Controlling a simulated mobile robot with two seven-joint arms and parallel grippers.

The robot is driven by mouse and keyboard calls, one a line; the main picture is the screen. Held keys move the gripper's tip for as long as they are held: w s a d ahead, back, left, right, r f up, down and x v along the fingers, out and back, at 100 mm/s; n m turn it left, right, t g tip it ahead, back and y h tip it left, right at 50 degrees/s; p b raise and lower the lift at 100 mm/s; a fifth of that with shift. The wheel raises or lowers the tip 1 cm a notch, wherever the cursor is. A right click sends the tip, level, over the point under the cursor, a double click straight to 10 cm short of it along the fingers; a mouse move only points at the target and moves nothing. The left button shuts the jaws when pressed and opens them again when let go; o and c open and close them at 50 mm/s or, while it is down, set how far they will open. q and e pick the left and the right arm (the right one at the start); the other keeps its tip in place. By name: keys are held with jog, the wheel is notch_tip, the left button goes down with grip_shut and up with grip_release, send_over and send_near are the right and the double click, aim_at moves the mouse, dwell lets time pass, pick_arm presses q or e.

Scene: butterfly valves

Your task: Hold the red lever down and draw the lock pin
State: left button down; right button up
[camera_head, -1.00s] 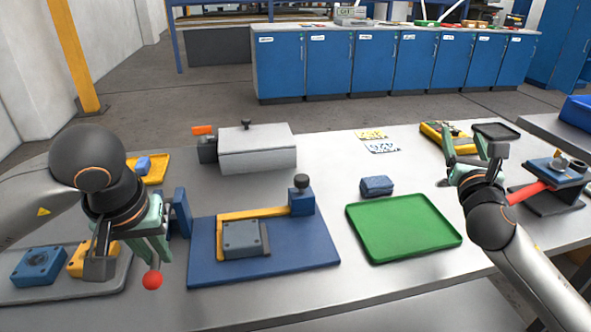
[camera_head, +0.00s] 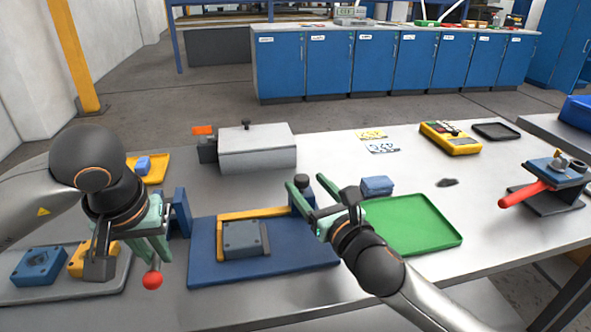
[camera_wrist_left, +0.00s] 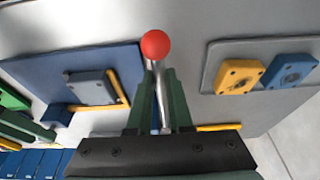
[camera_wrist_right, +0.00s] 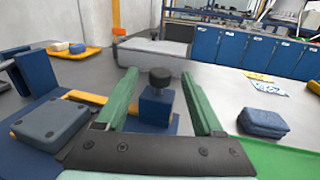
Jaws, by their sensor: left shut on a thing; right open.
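The lever's red ball knob (camera_head: 152,281) tops a metal rod, clear in the left wrist view (camera_wrist_left: 155,44). My left gripper (camera_head: 155,252) is shut on the rod just below the ball, at the left side of the blue fixture plate (camera_head: 210,272). The lock pin's black knob (camera_wrist_right: 160,77) stands upright on a blue block (camera_wrist_right: 156,104) at the plate's back right corner. My right gripper (camera_head: 308,207) is open at this block. In the right wrist view its fingers lie left and right of the knob, apart from it; its own body partly hides the block in the head view.
A grey block (camera_head: 245,239) sits against a yellow bar on the plate. A green tray (camera_head: 437,230) and a small blue block (camera_head: 377,185) lie right of my right gripper. A grey box (camera_head: 257,148) stands behind. A red-handled valve (camera_head: 522,194) stands far right.

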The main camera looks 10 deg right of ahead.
jog(key=x, duration=0.6)
jog(key=shift+w, duration=0.35)
grip_shut()
dwell(1.1)
